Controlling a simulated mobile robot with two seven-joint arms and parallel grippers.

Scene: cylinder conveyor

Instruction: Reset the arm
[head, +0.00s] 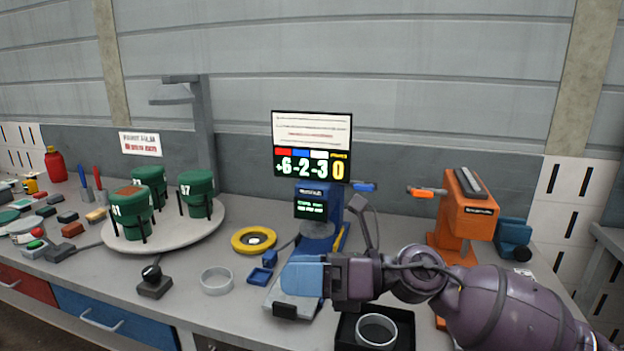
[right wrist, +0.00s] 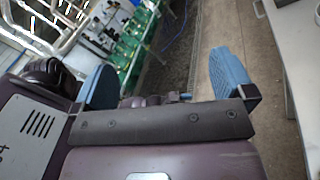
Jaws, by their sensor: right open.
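My right arm reaches in from the lower right in the head view. My right gripper (head: 298,275) is level above the bench, in front of a blue machine (head: 318,232) with a small lit screen. In the right wrist view, the two blue fingers of the right gripper (right wrist: 165,85) stand wide apart with nothing between them. Beyond them are floor and blurred green equipment. My left gripper does not show in either view.
The grey bench (head: 215,310) carries a round turntable (head: 180,238) with green cylinders, a yellow ring (head: 254,240), a grey ring (head: 216,281) and a black joystick (head: 153,283). A dark tray (head: 400,325) lies below my right arm. An orange machine (head: 463,225) stands behind it.

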